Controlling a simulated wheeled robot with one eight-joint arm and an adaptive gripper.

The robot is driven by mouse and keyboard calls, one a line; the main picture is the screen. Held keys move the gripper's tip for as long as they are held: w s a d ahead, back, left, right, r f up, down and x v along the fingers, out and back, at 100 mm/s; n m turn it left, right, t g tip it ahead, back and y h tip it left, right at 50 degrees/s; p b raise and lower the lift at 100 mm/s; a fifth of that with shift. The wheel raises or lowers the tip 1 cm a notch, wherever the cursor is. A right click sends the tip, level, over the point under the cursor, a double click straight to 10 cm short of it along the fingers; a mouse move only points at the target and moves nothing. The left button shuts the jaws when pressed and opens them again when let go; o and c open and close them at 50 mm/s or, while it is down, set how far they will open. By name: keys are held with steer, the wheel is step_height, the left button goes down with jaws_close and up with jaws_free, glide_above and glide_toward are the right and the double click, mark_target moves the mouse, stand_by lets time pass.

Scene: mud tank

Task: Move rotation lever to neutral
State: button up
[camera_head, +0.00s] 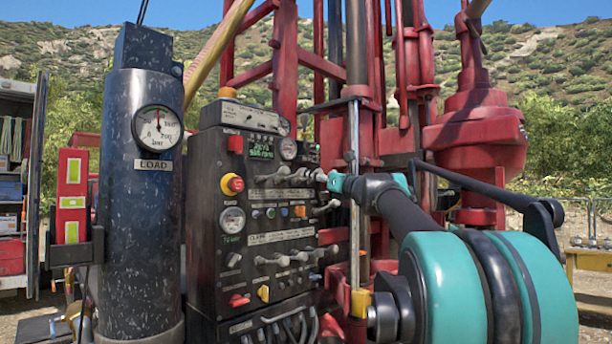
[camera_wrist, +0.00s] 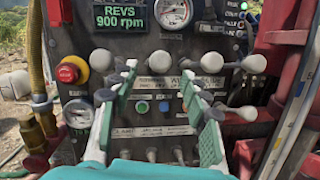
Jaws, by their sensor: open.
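The dark control panel (camera_head: 262,215) carries levers with pale rounded knobs. In the head view an upper row of levers (camera_head: 290,175) faces my gripper (camera_head: 335,181), whose teal fingers show at the row's right end. In the wrist view my gripper (camera_wrist: 158,75) is open, its two teal-and-white fingers spread apart before the panel, with nothing held. Pale knobs show left of the fingers (camera_wrist: 102,61), near the right fingertip (camera_wrist: 190,60) and farther right (camera_wrist: 253,63). Labels are too small to read, so I cannot tell which is the rotation lever. Contact with any knob is unclear.
A red and yellow stop button (camera_head: 232,184) and gauges sit on the panel. A dark cylinder with a load gauge (camera_head: 158,128) stands left. Red rig framework (camera_head: 470,135) rises behind and right. Lower levers (camera_head: 285,259) stick out below the upper row.

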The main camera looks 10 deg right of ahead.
steer(key=v, duration=0.4)
steer(key=shift+s+d+f, duration=0.1)
steer(key=shift+s+d, duration=0.05)
steer(key=shift+s, duration=0.2)
steer(key=s+a+f+n+g, duration=0.3)
steer(key=f+n, duration=0.3)
steer(key=f, duration=0.6)
steer(key=s+a+f+n+g+h, duration=0.1)
steer(key=s+a+f+n+g, duration=0.3)
steer(key=f, duration=0.9)
steer(key=s+a+f+n+g, duration=0.25)
steer(key=f+n, duration=0.45)
steer(key=f, duration=0.5)
steer(key=s+d+f+n+g+h, duration=0.1)
steer(key=s+f+n, duration=0.4)
steer(key=f, duration=0.5)
steer(key=s+d+f+n+g+h, duration=0.1)
steer(key=s+d+f+n+h, duration=0.3)
steer(key=s+f, duration=0.5)
steer(key=s+d+f+n+g+h, duration=0.2)
steer(key=s+f+n, duration=0.4)
steer(key=f, duration=0.5)
steer(key=shift+s+d+h, duration=0.3)
steer(key=shift+s+h, duration=0.15)
steer(key=shift+h, duration=0.45)
